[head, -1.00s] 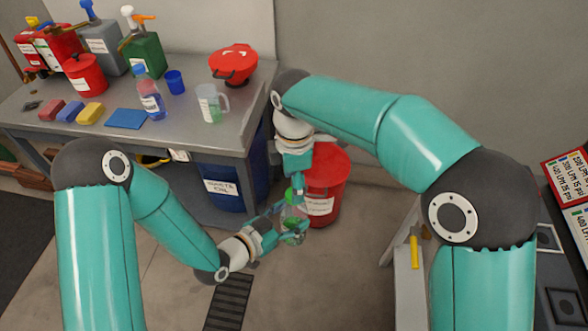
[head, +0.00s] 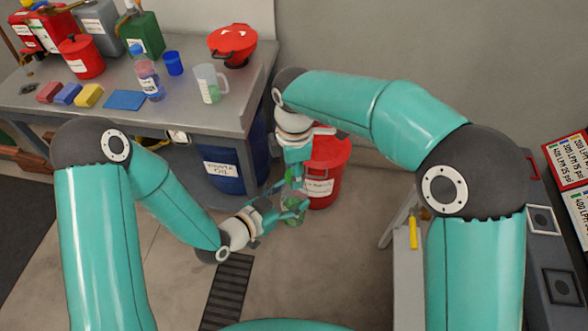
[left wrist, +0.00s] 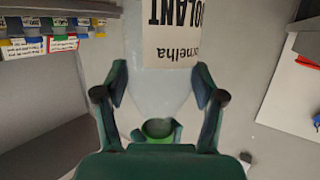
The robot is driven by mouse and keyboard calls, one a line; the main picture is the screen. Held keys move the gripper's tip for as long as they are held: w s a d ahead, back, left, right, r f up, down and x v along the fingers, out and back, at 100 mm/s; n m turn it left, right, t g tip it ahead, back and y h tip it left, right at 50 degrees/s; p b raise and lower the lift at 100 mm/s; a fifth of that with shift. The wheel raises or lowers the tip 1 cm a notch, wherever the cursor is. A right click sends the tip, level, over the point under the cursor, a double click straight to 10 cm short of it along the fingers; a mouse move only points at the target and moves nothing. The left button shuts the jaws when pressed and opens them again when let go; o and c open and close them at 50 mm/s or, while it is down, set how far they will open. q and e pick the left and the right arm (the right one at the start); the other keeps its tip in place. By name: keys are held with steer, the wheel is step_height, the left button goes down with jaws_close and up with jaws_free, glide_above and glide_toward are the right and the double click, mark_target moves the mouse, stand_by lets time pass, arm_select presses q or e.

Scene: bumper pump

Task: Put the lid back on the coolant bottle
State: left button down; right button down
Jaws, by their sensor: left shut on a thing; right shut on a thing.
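The coolant bottle (head: 292,215) is a small, clear bottle with a green tint, low in the middle of the head view. My left gripper (head: 284,212) is shut on it. In the left wrist view the pale bottle (left wrist: 158,95) stands between the two fingers, its label upside down in the picture. My right gripper (head: 295,183) points down from above, just over the bottle. It is shut on the lid, which is small and mostly hidden by the fingers. I cannot tell whether lid and bottle touch.
A red bucket (head: 326,165) stands on the floor just behind the grippers. The metal bench (head: 200,120) at the left holds a jug (head: 209,84), a spray bottle, sponges and cans. A blue barrel (head: 232,178) stands under it. A floor grate (head: 226,290) lies in front.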

steer(key=m, duration=0.5)
steer(key=shift+m, duration=0.3)
steer(key=m, duration=1)
steer(key=shift+w+m, duration=0.1)
steer(key=shift+m, duration=0.3)
steer(key=m, duration=0.4)
steer(key=shift+m, duration=0.4)
steer(key=c, duration=0.7)
jaws_free()
steer(key=shift+r, duration=2.25)
